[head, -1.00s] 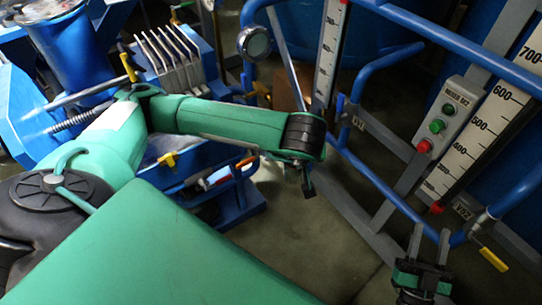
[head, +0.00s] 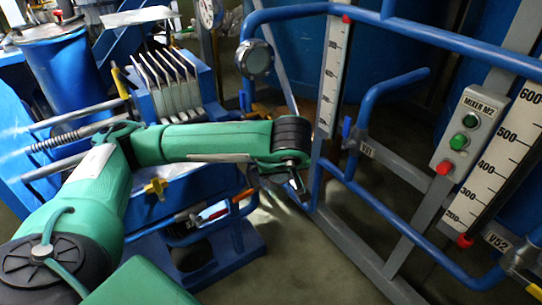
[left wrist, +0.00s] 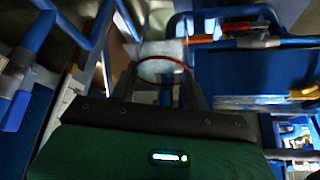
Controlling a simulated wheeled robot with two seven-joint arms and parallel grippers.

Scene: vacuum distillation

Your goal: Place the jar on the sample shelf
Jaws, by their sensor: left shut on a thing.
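My left arm reaches in from the left in the head view. Its gripper (head: 297,192) hangs beyond the black wrist, over the floor beside the blue frame. In the left wrist view the two fingers of this gripper (left wrist: 162,92) stand on both sides of a clear jar with a red rim (left wrist: 163,58). They are shut on the jar. The jar is dim and partly hidden by the gripper body, and I cannot make it out clearly in the head view. I cannot pick out a sample shelf with certainty. My right gripper is not in view.
Blue pipe railings (head: 375,195) stand to the right, with a mixer button box (head: 462,132) and scale boards (head: 497,160). A blue filter press (head: 172,82) stands at the back left. Grey floor (head: 310,265) is open at the bottom.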

